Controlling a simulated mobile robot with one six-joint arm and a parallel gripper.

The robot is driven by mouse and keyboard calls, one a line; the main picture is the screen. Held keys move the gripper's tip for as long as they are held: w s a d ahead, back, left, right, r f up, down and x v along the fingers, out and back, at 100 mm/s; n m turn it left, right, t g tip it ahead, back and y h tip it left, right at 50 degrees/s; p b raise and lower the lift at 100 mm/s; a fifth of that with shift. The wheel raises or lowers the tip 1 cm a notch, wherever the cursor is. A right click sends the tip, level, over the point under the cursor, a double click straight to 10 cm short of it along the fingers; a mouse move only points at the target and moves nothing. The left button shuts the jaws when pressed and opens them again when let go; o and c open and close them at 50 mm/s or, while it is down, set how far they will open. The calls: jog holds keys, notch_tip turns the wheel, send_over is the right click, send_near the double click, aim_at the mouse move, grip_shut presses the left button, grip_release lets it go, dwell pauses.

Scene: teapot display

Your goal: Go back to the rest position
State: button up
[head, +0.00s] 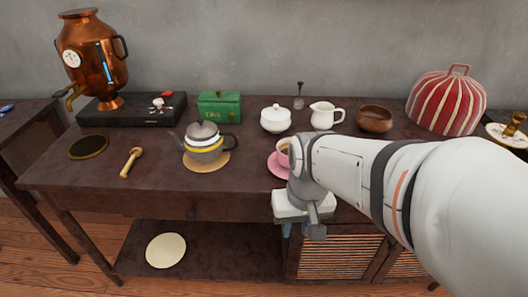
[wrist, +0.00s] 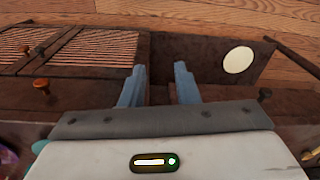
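My gripper (wrist: 158,88) shows in the wrist view with its two blue-grey fingers apart and nothing between them. In the head view my gripper (head: 294,230) hangs at the front edge of the dark wooden table (head: 80,180), its fingers mostly hidden under the wrist. My white arm reaches in from the right. A pink cup on a pink saucer (head: 274,166) stands just behind my wrist, partly hidden by it. A grey teapot with a yellow band (head: 205,145) stands on a round tan mat (head: 212,166) to the left.
A copper samovar (head: 90,55) stands on a black base at the back left. A green tea box (head: 219,107), white sugar bowl (head: 275,118), white creamer (head: 325,115), wooden bowl (head: 374,119) and striped cosy (head: 447,103) line the back. A pale disc (head: 166,250) lies on the lower shelf.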

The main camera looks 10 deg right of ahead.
jog(key=shift+w+a+r+n, duration=0.1)
jog(key=shift+r+n, duration=0.1)
jog(key=shift+n, duration=0.2)
